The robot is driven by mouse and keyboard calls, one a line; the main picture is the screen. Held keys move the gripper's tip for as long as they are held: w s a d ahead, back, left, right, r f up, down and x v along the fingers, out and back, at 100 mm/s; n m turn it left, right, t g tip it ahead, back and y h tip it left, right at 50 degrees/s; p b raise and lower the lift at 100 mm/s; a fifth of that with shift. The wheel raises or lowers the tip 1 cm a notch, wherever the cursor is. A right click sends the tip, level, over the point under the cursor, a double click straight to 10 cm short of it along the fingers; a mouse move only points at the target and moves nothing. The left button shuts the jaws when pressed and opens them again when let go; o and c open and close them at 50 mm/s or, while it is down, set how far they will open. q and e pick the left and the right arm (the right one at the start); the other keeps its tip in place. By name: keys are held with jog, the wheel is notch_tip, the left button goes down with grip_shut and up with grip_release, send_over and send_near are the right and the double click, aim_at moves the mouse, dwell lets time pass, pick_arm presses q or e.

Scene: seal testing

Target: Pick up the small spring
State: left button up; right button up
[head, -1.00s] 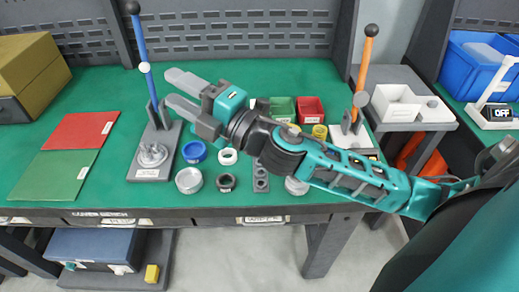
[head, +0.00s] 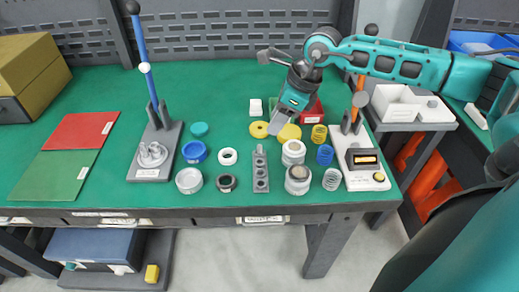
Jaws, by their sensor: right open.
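Three coil springs stand on the green bench mat, in a column right of centre: a yellow spring (head: 319,133) at the back, a blue spring (head: 325,154) in the middle and a pale silver spring (head: 331,179) in front. I cannot tell from their looks which one the task calls small. My right gripper (head: 277,124) is above the bench, left of the springs and apart from them, fingers pointing down and left. It is open and seems empty; one finger shows clearly, the other is mostly hidden. My left gripper is not in view.
White jars (head: 293,151) stand close left of the springs. Yellow lids, a red bin (head: 314,112) and a grey holed block (head: 260,172) are nearby. A blue-levered press (head: 155,150) is further left.

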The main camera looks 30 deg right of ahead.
send_over(260, 146)
jog(key=s+d, duration=0.1)
jog(key=s, duration=0.1)
notch_tip(260, 146, down, 4)
jog(key=x, duration=0.3)
jog(key=d+x, duration=0.1)
jog(key=x, duration=0.1)
jog(key=shift+a+f, duration=0.1)
jog(key=shift+f, duration=0.25)
grip_shut()
